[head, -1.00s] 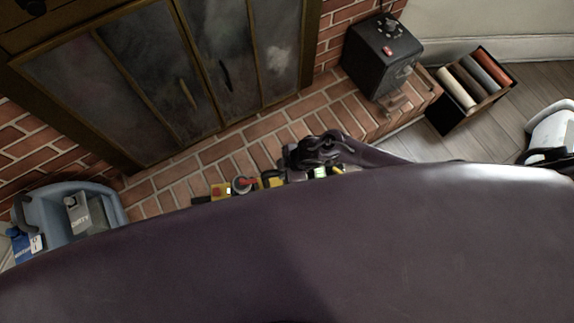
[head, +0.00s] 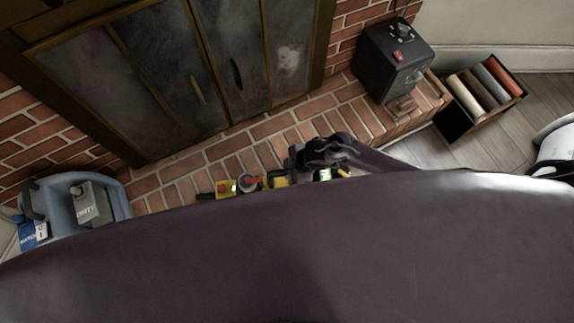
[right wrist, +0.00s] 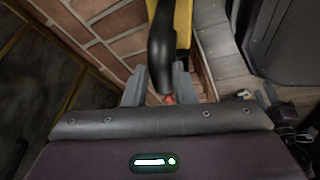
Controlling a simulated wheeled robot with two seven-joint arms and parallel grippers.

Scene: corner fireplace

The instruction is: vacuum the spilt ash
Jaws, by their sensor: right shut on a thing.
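A yellow and black handheld tool (head: 226,188) with a red button, which looks like a small vacuum, is over the brick hearth (head: 270,135). My right gripper (head: 283,176) is at its right end. In the right wrist view, my right gripper (right wrist: 157,84) is shut on its black and yellow handle (right wrist: 163,45). My large dark body part hides the lower half of the head view. No spilt ash can be made out on the visible bricks. My left gripper is not in view.
Glass fireplace doors (head: 170,75) rise behind the hearth. A crate of coloured rolls (head: 455,122) is on the wood floor.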

